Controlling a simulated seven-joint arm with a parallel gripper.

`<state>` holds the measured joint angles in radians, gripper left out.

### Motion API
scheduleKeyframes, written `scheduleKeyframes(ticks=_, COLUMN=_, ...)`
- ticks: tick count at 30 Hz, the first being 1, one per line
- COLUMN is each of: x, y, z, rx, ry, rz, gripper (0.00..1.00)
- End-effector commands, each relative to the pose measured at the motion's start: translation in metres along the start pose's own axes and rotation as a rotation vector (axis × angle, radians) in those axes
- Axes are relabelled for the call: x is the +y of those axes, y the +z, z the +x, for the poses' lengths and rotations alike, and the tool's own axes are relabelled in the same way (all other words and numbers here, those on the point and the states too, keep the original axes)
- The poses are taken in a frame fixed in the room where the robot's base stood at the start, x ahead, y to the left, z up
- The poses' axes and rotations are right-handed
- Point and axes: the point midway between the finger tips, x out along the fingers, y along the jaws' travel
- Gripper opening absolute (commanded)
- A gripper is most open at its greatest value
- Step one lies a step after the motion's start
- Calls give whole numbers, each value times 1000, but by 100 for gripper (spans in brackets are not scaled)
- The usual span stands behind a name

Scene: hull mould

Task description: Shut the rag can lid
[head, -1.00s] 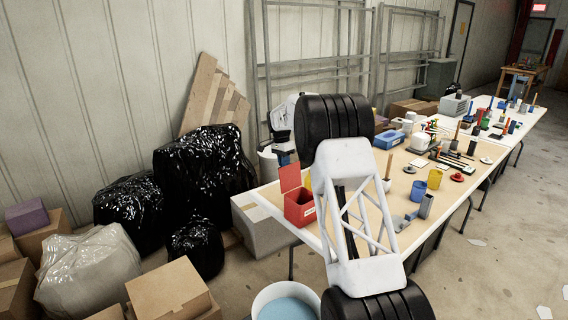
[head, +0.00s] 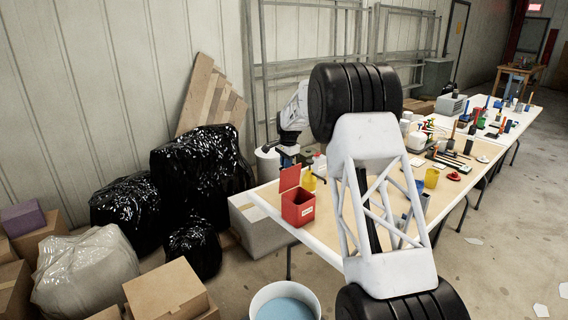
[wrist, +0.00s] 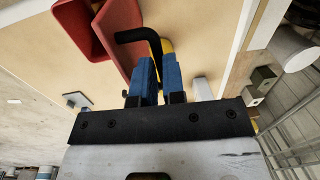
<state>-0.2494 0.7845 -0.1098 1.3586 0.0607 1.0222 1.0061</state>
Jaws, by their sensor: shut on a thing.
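The red rag can (head: 298,209) stands at the near left corner of the table, its lid (head: 289,178) standing open at the back. In the wrist view, the can (wrist: 75,28) and the red lid panel (wrist: 118,35) are at the upper left, partly cut off. My gripper (head: 289,159) is behind the lid, above the table. Its blue fingers (wrist: 158,75) are closed around a black bent rod (wrist: 134,35) that curves left towards the lid. Whether the rod touches the lid is unclear. A yellow thing (wrist: 167,46) shows behind the fingers.
A yellow bottle (head: 309,181) stands just right of the lid. A white bucket (head: 285,303) is on the floor in front; black bags (head: 195,170) and boxes lie left.

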Motion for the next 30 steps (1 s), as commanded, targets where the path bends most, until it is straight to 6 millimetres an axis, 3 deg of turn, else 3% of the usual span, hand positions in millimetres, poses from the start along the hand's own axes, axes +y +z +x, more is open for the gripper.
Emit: scheduleKeyframes(ticks=30, x=54, y=-2, z=-6, rx=3, ry=-427, rz=1, gripper=0)
